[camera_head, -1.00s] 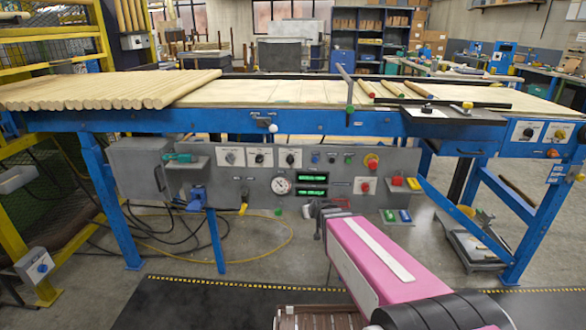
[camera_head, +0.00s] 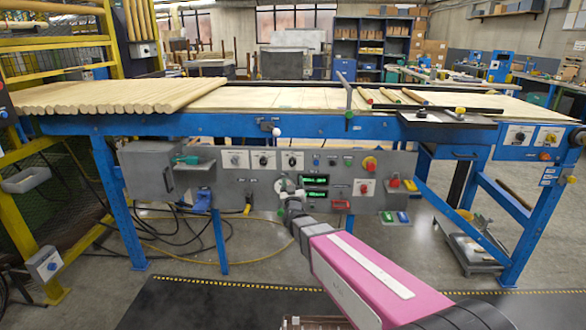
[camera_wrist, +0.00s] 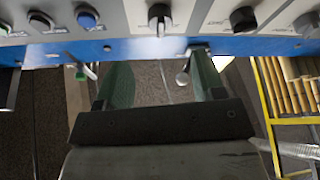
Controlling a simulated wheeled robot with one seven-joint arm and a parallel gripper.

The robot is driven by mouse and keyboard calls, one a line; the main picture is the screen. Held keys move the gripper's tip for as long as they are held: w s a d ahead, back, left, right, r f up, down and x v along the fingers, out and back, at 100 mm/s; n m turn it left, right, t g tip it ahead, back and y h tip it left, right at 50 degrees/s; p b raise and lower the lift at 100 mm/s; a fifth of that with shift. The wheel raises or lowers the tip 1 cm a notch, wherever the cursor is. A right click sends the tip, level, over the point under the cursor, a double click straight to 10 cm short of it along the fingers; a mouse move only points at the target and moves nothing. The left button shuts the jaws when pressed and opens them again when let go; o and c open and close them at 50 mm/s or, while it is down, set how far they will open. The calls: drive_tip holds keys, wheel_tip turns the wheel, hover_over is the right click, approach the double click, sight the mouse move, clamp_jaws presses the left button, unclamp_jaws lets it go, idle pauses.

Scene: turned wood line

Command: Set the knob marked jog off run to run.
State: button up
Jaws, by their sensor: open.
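The grey control panel (camera_head: 225,190) hangs under the blue bench. My gripper (camera_head: 289,196) is in front of the panel, below the right knob, and partly hides the dial gauge (camera_head: 281,185). In the wrist view my gripper (camera_wrist: 158,82) is open and empty, its fingers apart; a knob (camera_wrist: 160,17) lies beyond, roughly centred between them, not touched.
A blue button (camera_wrist: 87,17) and a dark button (camera_wrist: 40,20) are beside that knob. Wooden rods (camera_head: 120,96) lie on the bench above.

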sight(292, 166)
drive_tip(key=x, duration=0.9)
drive_tip(key=shift+w, duration=0.1)
drive_tip(key=c, duration=0.9)
